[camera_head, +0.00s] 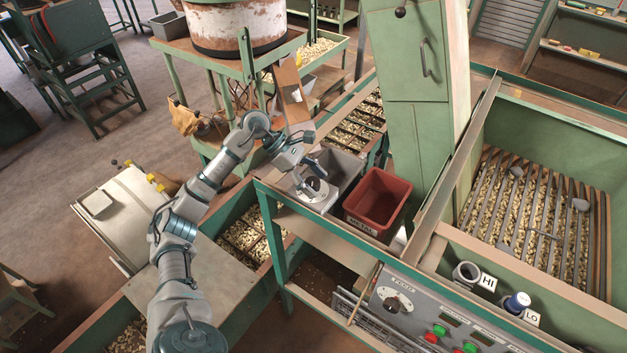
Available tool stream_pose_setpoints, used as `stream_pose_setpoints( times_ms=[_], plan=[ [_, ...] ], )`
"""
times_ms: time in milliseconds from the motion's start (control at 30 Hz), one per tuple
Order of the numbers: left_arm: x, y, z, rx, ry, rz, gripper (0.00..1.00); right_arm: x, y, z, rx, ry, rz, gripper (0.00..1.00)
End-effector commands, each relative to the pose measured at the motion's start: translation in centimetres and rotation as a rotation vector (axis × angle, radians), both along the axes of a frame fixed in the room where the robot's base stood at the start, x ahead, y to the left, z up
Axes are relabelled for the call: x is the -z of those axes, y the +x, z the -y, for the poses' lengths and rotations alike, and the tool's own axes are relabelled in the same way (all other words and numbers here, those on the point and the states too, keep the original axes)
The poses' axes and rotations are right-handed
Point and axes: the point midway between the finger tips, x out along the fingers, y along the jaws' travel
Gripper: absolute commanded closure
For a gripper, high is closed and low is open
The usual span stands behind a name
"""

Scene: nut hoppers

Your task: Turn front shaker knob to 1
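My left arm comes up from the bottom left, and its gripper (312,172) is over a round dial (314,188) with a pale plate, on the metal frame beside a grey bin. The fingertips are small and close to the dial; I cannot tell whether they touch it or how far apart they are. Another dark knob (396,302) with a pale dial is on the grey control panel (375,292), under a label that seems to read FEED. Neither dial's setting is readable. I cannot tell which is the front shaker knob. My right gripper is out of view.
A grey bin (343,165) and a red METAL bin (378,197) sit beside the gripper. A tall green cabinet (415,60) stands behind. At right is a nut hopper with a slatted grate (540,205). Jars beside HI and LO labels stand near the panel's green and red buttons.

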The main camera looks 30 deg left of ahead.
Motion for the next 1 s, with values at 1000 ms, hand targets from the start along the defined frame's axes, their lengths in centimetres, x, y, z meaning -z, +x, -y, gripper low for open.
stream_pose_setpoints(
  times_ms=[1000],
  plan=[
    [-8.3, -1.3, -8.5, 0.001, 0.0, -0.002, 0.35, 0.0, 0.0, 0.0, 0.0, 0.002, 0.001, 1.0]
  ],
)
